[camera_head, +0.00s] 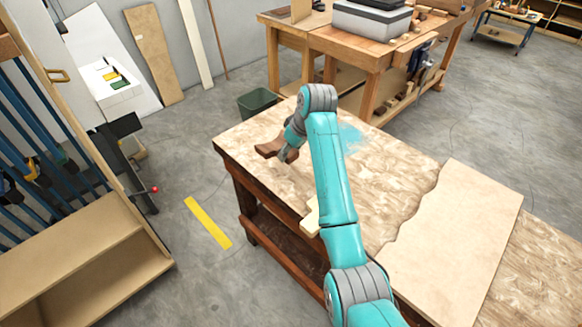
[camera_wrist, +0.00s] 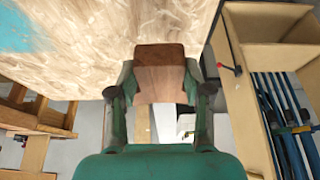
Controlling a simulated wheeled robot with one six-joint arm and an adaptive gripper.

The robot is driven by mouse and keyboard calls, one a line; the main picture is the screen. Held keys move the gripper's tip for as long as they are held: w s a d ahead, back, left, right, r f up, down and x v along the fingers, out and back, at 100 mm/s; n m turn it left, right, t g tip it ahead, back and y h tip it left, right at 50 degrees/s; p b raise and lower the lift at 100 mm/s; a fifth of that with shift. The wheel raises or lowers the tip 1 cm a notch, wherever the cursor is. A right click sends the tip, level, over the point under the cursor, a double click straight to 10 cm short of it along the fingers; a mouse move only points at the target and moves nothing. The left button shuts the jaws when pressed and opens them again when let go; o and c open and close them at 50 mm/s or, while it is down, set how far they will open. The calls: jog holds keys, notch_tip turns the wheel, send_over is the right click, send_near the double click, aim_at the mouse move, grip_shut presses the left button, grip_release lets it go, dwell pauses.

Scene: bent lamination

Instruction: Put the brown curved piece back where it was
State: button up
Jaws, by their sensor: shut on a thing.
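The brown curved piece (camera_head: 272,147) is at the far left end of the workbench top (camera_head: 240,140) in the head view. My gripper (camera_head: 287,155) is at this piece, with my arm reaching over the bench. In the wrist view the brown piece (camera_wrist: 160,75) sits between the two fingers of my gripper (camera_wrist: 160,88), which are shut on its sides. The piece shows near the bench edge there. I cannot tell whether it touches the bench top.
A pale wavy-edged sheet (camera_head: 455,235) lies on the right of the bench. A light wooden block (camera_head: 311,217) is at the front edge, partly behind my arm. A blue stain (camera_head: 351,138) marks the top. A green bin (camera_head: 257,102) stands behind the bench.

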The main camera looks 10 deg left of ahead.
aim_at(287, 175)
notch_tip(287, 175, down, 8)
jog(key=shift+f, duration=0.1)
dwell(0.4)
jog(key=o, duration=1.1)
jog(key=shift+o, duration=0.2)
jog(key=v, duration=1.2)
